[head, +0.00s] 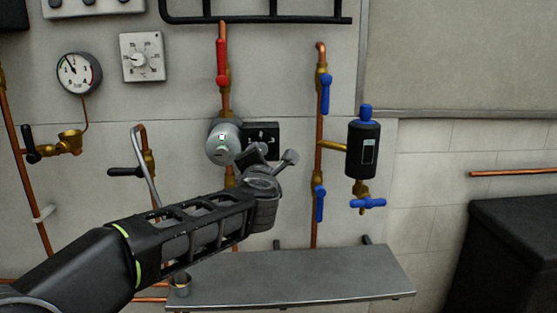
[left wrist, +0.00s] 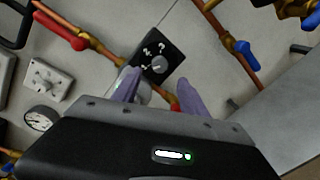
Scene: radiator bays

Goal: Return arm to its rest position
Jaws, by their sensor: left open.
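My left arm reaches in from the lower left in the head view. Its gripper (head: 274,156) is in front of the wall, close to a grey round valve head (head: 222,146) and a black dial plate (head: 265,130). The two fingers are spread apart with nothing seen held between them. In the left wrist view the open fingers (left wrist: 160,92) point at the wall, with the black dial plate (left wrist: 163,62) just beyond. The valve head is mostly hidden there behind a finger. I cannot tell whether a finger touches it. My right gripper is in neither view.
A red lever (head: 222,62) is above the valve head. Blue levers (head: 325,94) and a black filter (head: 363,149) are to the right. A metal shelf (head: 330,280) juts out below. A black-handled valve (head: 125,172) and a gauge (head: 79,72) are left. A dark cabinet (head: 515,250) stands right.

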